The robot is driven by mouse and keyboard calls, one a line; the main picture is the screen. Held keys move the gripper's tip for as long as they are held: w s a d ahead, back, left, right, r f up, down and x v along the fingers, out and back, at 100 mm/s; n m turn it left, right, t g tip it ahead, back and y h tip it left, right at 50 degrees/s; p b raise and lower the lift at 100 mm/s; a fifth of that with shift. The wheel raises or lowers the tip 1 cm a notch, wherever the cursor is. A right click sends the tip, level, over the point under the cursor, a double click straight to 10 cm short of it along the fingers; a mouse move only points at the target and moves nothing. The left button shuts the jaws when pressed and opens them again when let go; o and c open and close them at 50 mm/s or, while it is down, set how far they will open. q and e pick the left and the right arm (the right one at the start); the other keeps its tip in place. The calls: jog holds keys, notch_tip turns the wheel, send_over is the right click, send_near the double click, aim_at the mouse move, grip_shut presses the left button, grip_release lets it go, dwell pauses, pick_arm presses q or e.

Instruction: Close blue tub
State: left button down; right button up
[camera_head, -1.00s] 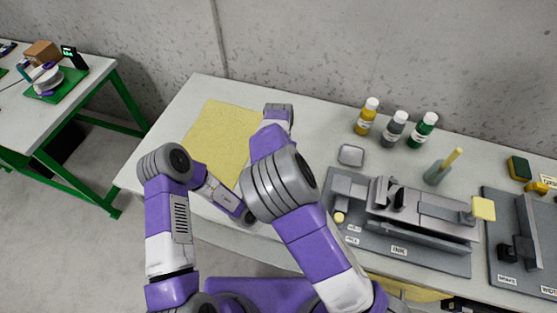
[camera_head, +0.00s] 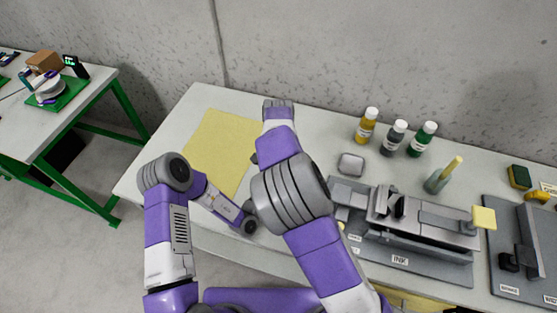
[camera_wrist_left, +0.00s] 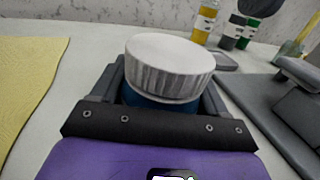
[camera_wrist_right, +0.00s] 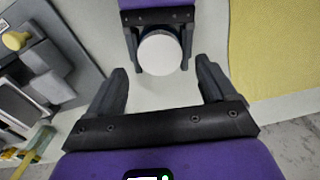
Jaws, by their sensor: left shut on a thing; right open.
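The blue tub (camera_wrist_left: 150,98) stands between the fingers of my left gripper (camera_wrist_left: 164,78) in the left wrist view. Its ribbed white lid (camera_wrist_left: 170,65) sits on top; I cannot tell how tightly. My left gripper is shut on the tub's body below the lid. In the right wrist view the lid (camera_wrist_right: 160,53) shows as a white disc from above, between the left fingers. My right gripper (camera_wrist_right: 161,66) is open and empty, its fingers apart and the lid ahead of their tips. In the head view my arms hide the tub and both grippers' fingers.
A yellow mat (camera_head: 215,140) lies on the table's left part. A small grey dish (camera_head: 351,164), several paint bottles (camera_head: 393,138), a brush pot (camera_head: 437,180) and a grey ink stand (camera_head: 410,245) are to the right. A concrete wall rises behind.

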jog(key=n, duration=0.2)
jog(key=r+n, duration=0.1)
jog(key=n, duration=0.2)
jog(key=shift+s+r, duration=0.1)
jog(key=shift+r, duration=0.05)
notch_tip(320, 180, up, 2)
jog(key=n, duration=0.6)
jog(key=shift+r, duration=0.1)
jog(key=shift+f, duration=4.05)
jog(key=c, duration=1.1)
jog(key=o, duration=1.3)
jog(key=shift+c, duration=0.2)
